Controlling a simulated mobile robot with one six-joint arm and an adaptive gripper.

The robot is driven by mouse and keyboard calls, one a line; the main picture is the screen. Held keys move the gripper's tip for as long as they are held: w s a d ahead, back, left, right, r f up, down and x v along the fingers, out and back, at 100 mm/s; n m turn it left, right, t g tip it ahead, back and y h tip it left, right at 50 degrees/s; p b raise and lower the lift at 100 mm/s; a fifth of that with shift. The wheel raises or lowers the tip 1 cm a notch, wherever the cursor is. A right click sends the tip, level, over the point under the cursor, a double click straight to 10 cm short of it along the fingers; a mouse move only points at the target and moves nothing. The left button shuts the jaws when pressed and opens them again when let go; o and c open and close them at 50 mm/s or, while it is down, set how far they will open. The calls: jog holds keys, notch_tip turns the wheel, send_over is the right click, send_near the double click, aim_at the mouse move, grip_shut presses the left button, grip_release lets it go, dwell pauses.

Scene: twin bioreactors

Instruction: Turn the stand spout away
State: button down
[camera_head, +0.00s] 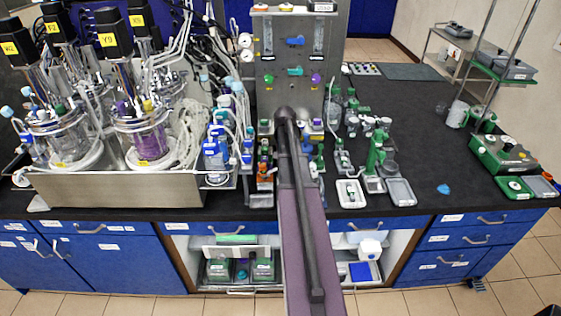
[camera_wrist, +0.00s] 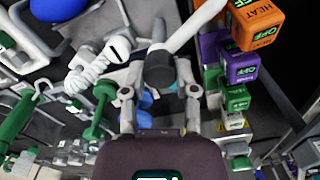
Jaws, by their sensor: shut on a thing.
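In the wrist view, my gripper (camera_wrist: 160,78) has its two grey fingers closed in on either side of a dark grey cylindrical end. This end joins a pale rod running up and right, which appears to be the stand spout (camera_wrist: 182,34). The fingertips are partly hidden behind the dark end, so the exact contact is unclear. In the head view, my arm reaches over the bench to the grey panel stand (camera_head: 300,52) and hides my gripper and the spout.
Orange, purple and green label blocks (camera_wrist: 240,68) sit close right of my gripper in the wrist view. A green valve handle (camera_wrist: 100,112) and white fittings are at left. Glass bioreactors (camera_head: 140,130) stand in a steel tray left. Bare black bench (camera_head: 440,130) lies right.

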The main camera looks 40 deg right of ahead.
jog(key=shift+s+d, duration=0.15)
jog(key=shift+s, duration=0.05)
jog(key=shift+c, duration=1.9)
grip_release()
